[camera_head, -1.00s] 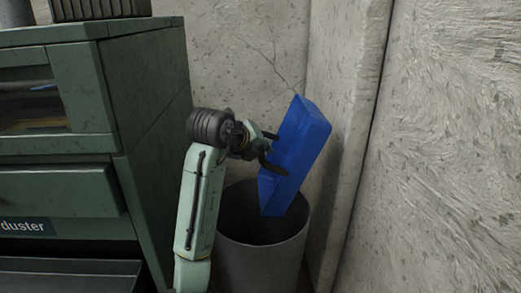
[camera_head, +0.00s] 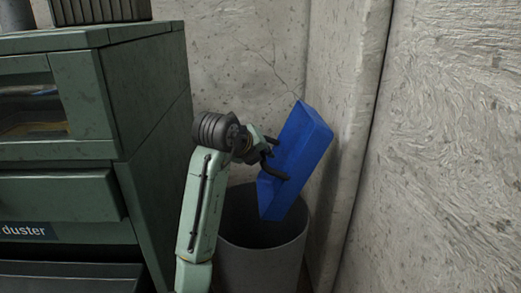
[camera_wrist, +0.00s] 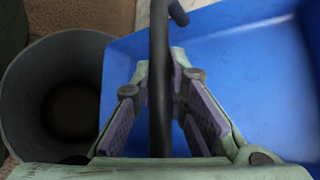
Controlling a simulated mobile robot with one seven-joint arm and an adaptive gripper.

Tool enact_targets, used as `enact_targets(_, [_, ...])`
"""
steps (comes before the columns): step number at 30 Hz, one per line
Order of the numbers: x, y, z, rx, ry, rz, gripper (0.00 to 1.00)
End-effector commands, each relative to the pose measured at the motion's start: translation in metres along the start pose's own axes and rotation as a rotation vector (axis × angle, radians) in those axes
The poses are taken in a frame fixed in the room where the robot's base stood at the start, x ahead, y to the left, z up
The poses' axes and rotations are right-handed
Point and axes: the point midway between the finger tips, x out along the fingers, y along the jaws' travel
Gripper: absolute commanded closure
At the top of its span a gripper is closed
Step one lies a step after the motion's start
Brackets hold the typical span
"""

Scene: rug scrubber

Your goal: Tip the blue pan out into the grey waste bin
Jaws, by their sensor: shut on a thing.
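The blue pan (camera_head: 297,160) is steeply tilted over the grey waste bin (camera_head: 262,262), its lower end at the bin's mouth. My gripper (camera_head: 268,160) is at the pan's left side. In the wrist view, my gripper (camera_wrist: 160,85) is shut on the pan's dark handle (camera_wrist: 160,120), with a purple-padded finger on each side. The pan's blue surface (camera_wrist: 245,80) fills the right of that view, and I see no loose contents on it. The bin's round opening (camera_wrist: 70,100) is at the left. The bin's floor is dark, and I cannot tell what lies there.
A green drawer cabinet (camera_head: 150,110) stands close on the left, with a "duster" label (camera_head: 25,230) on its front. A dark ribbed box (camera_head: 100,10) sits on top. Concrete walls (camera_head: 440,150) close in behind and to the right of the bin.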

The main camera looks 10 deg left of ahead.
Motion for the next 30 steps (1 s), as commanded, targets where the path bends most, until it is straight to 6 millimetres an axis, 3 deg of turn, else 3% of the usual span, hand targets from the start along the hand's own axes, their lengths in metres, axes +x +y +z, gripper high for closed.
enact_targets(13, [0.017,-0.039,0.003,0.145,0.008,0.209,1.00])
enact_targets(30, [0.027,-0.080,-0.021,0.398,0.006,0.417,1.00])
